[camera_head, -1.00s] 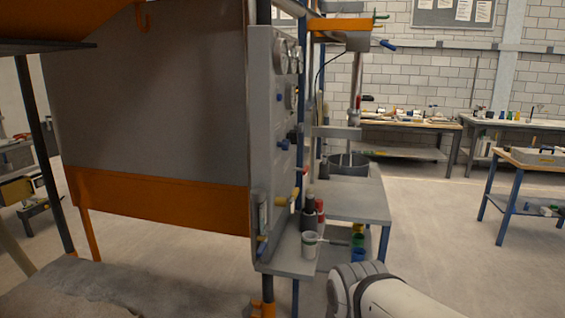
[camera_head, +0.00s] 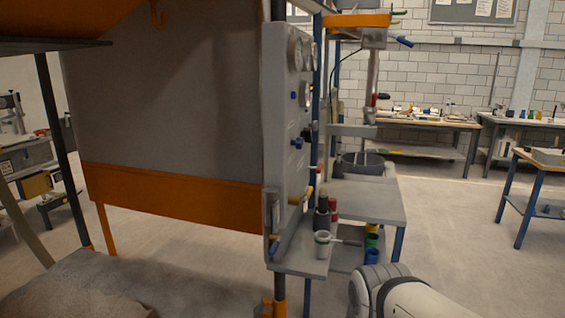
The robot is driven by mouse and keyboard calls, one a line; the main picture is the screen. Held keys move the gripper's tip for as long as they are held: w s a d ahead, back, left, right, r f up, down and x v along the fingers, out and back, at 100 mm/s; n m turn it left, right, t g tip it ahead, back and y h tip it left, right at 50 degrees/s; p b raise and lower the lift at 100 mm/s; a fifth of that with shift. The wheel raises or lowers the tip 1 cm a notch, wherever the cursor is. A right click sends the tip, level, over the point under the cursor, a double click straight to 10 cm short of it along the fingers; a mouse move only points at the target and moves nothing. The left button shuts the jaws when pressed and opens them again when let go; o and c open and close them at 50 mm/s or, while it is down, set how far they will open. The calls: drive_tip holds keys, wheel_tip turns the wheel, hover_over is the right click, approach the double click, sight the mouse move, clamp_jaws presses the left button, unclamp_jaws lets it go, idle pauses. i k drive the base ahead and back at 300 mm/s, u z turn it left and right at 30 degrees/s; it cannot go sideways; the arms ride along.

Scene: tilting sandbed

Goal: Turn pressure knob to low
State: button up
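A grey control panel (camera_head: 277,110) stands edge-on near the middle of the head view. Its face points right and shows several round gauges (camera_head: 295,52), a blue knob (camera_head: 297,142) and a dark knob (camera_head: 306,134) close by. Yellow-handled valves (camera_head: 299,197) sit lower on the panel. I cannot tell which knob sets the pressure, nor read any setting. A white rounded part of my arm (camera_head: 395,292) shows at the bottom, right of the panel and below it. My gripper is not in the picture.
A small shelf (camera_head: 290,265) under the panel holds a white cup (camera_head: 322,244) and bottles (camera_head: 322,218). A grey side table (camera_head: 375,205) stands behind it. The sandbed frame's orange-edged board (camera_head: 170,195) blocks the left. Open floor (camera_head: 455,235) lies to the right.

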sight(298, 143)
drive_tip(key=k, duration=0.55)
drive_tip(key=z, duration=0.5)
drive_tip(key=i, duration=1.8)
drive_tip(key=u, duration=0.45)
